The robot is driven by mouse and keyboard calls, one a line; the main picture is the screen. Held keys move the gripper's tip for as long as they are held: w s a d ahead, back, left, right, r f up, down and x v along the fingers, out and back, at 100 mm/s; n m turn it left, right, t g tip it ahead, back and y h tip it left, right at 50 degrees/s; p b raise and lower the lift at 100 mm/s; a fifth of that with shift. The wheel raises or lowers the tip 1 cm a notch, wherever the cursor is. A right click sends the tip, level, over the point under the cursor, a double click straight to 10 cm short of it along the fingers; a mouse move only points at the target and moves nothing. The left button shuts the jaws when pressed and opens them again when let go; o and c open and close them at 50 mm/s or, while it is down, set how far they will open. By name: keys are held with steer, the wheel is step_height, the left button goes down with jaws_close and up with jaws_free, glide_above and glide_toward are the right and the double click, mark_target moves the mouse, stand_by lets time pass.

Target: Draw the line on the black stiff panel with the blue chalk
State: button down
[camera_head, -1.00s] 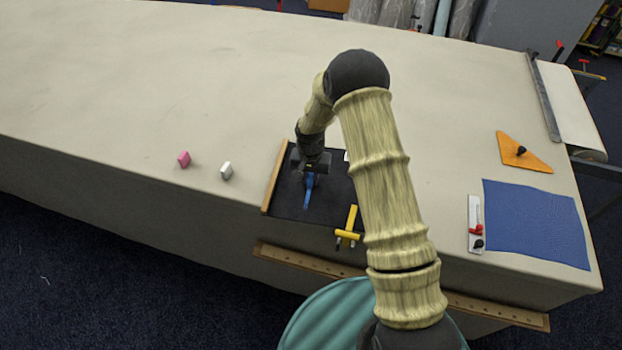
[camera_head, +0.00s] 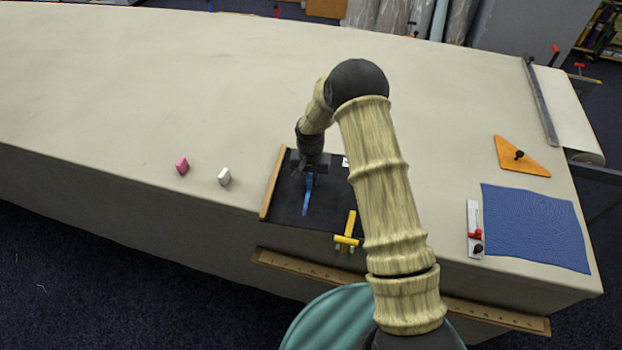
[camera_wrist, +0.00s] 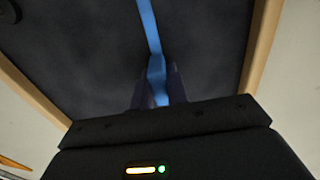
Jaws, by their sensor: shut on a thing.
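The black stiff panel (camera_head: 330,200) lies at the table's front edge, with wooden strips along its sides. My gripper (camera_head: 309,176) is over the panel, pointing down, and is shut on the blue chalk (camera_wrist: 158,92). In the wrist view the chalk sits between my two dark fingers (camera_wrist: 157,80). A blue line (camera_head: 306,205) runs on the panel from the chalk toward the front edge. It also shows in the wrist view (camera_wrist: 148,28), leading up from the chalk. The chalk's contact point is too small to make out.
To the right lie a blue cloth (camera_head: 535,225), an orange triangle (camera_head: 522,156) and a small white tool (camera_head: 474,228).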

steer(key=shift+w, duration=0.1)
steer(key=shift+w+d+b, duration=0.2)
steer(key=shift+w+b, duration=0.1)
steer(key=shift+w, duration=0.6)
steer(key=shift+w+f, duration=0.1)
steer(key=shift+w, duration=0.05)
steer(key=shift+w+d, duration=0.25)
steer(key=shift+w, duration=0.6)
steer(key=shift+w+d+b, duration=0.25)
steer(key=shift+w+b, duration=0.35)
steer(key=shift+w, duration=0.35)
steer(key=shift+s, duration=0.1)
steer(key=shift+s+a, duration=0.3)
steer(key=shift+s, duration=0.6)
